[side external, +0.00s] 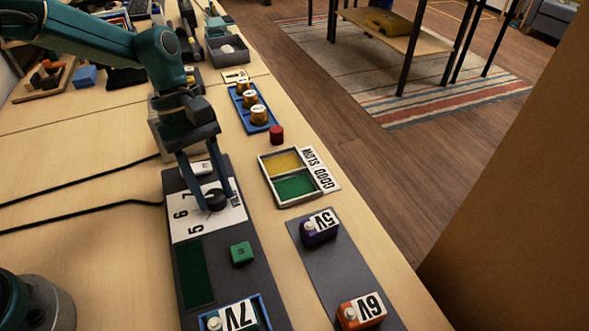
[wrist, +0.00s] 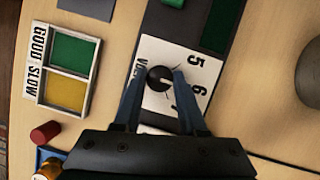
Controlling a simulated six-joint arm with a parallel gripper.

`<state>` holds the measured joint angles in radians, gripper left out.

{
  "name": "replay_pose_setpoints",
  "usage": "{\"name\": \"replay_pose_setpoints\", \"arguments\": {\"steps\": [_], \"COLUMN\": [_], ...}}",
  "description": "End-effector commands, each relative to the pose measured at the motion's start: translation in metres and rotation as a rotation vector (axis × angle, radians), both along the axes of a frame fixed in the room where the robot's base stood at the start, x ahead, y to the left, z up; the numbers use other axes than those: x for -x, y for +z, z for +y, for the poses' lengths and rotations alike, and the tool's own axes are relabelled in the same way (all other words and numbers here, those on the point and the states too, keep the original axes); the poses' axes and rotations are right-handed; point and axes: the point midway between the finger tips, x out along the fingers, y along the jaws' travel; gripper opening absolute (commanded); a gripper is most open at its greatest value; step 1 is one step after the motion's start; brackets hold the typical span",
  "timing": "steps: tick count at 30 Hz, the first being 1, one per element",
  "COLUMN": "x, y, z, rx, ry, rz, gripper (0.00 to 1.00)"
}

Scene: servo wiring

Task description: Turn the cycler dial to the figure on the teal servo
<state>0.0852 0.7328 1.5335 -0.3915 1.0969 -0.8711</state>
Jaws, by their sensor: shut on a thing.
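The cycler dial (side external: 215,200) is a black round knob on a white plate (side external: 183,226) marked 5, 6 and 7. It also shows in the wrist view (wrist: 159,78). My gripper (side external: 214,199) points down with one finger on each side of the dial and is shut on it. In the wrist view my gripper (wrist: 159,75) straddles the knob. A pale pointer mark shows on the knob, but which figure it points at is hard to tell. The teal servo (side external: 262,317), labelled 7V, sits in a blue-rimmed bay at the cycler's near end.
A green button (side external: 242,253) is on the cycler's dark panel. A purple servo (side external: 319,230) labelled 5V and an orange servo (side external: 361,312) labelled 6V stand on a grey mat. A two-part tray (side external: 298,200), a red cylinder (side external: 277,135) and a blue rack (side external: 246,99) are nearby.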

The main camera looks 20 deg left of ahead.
Motion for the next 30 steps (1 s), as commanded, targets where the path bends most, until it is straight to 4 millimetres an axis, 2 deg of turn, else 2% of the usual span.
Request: {"name": "replay_pose_setpoints", "arguments": {"steps": [8, 21, 30], "x": [-0.0016, -0.003, -0.0032], "y": [0.0007, 0.0011, 0.0015], "z": [-0.0004, -0.002, -0.0026], "rx": [-0.001, -0.001, -0.002], "ry": [-0.173, -0.558, -0.743], "rz": [-0.001, -0.002, -0.002], "gripper": [0.0, 0.0, 0.0]}}
